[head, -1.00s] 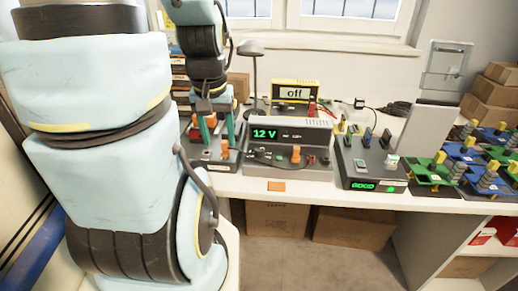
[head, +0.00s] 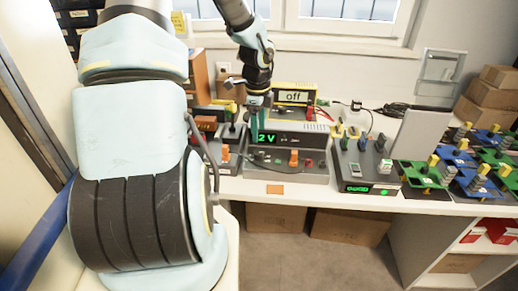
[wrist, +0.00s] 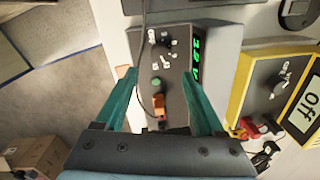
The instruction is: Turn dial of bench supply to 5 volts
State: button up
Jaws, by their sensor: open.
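The bench supply (head: 318,170) is a grey box on the bench.
A yellow multimeter (head: 294,97) reading "off" stands behind the supply, with leads and plugs at its right. A dark unit (head: 365,168) with switches stands at right, then green and blue boards (head: 425,175). An orange tag (head: 275,189) lies at the bench front edge.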

aim_at(259, 153)
jog(key=f, duration=0.9)
jog(key=shift+w+f, duration=0.1)
jog(key=shift+w, duration=0.1)
jog(key=shift+d, duration=0.1)
grip_shut()
